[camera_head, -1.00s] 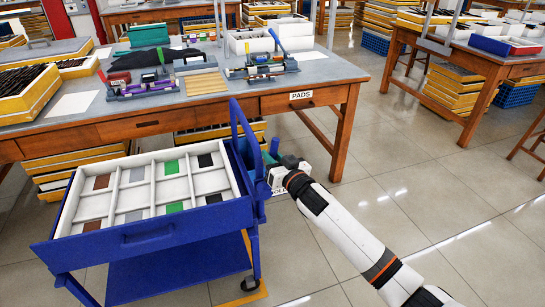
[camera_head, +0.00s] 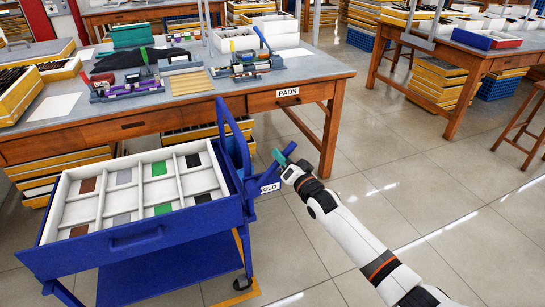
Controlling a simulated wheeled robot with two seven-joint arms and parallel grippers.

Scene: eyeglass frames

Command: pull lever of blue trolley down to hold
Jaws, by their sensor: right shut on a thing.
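The blue trolley (camera_head: 150,245) stands at the lower left, with a white compartment tray (camera_head: 95,218) on top. Its blue lever (camera_head: 267,174) sticks out at the right side, tilted outward to the right. My right gripper (camera_head: 284,161) is shut on the lever near its upper end; the fingers partly hide the grip. A white label reading HOLD (camera_head: 269,188) shows just below the lever, its first letter partly covered. My left gripper is not in view.
A wooden workbench (camera_head: 330,78) with a PADS drawer label stands behind the trolley. A second bench (camera_head: 468,62) and a stool (camera_head: 525,128) are at the right. The tiled floor (camera_head: 420,190) right of the trolley is open.

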